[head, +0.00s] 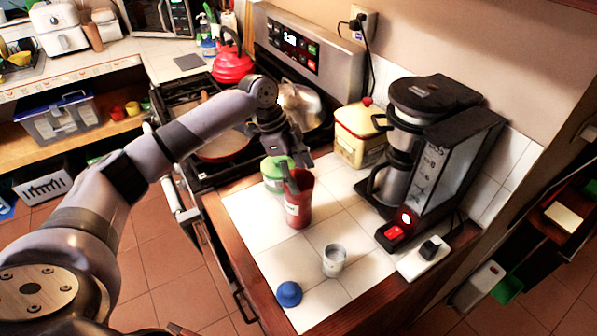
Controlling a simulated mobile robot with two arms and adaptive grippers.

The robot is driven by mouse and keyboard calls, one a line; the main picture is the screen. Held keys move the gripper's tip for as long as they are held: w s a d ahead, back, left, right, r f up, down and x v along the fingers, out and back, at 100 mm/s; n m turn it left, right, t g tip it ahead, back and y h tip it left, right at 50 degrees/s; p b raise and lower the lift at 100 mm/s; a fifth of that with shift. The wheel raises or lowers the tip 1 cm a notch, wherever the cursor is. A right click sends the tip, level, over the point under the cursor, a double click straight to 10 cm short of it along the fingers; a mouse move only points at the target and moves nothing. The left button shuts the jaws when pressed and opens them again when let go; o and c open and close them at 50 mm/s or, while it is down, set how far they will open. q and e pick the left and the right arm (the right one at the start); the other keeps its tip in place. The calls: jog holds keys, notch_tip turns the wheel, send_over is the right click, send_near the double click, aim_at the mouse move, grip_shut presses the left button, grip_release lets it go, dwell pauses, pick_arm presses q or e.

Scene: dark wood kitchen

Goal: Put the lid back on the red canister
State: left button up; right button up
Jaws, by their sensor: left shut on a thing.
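The red canister (298,208) stands upright on the white tiled counter, with its rim showing at the top. My left gripper (292,163) comes in from the upper left and is just above and behind that rim. It is shut on a narrow dark red piece (290,181), which looks like the canister's lid seen tilted, nearly edge-on. The piece overlaps the canister's back left rim in the picture; I cannot tell whether they touch. My right gripper is not in view.
A green-lidded canister (272,180) stands close behind the red one. A small pale cup (334,261) and a blue domed piece (289,293) are in front. A yellow canister (360,140) and coffee maker (430,160) stand right. The stove (215,176) is left behind.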

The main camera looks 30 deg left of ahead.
pick_arm(q)
jog(key=shift+p, duration=0.45)
dwell(0.3)
jog(key=shift+f+p, duration=0.15)
jog(key=shift+p, duration=0.2)
dwell(1.0)
jog(key=shift+p, duration=0.4)
dwell(0.6)
jog(key=o, duration=1)
jog(key=shift+o, duration=1.4)
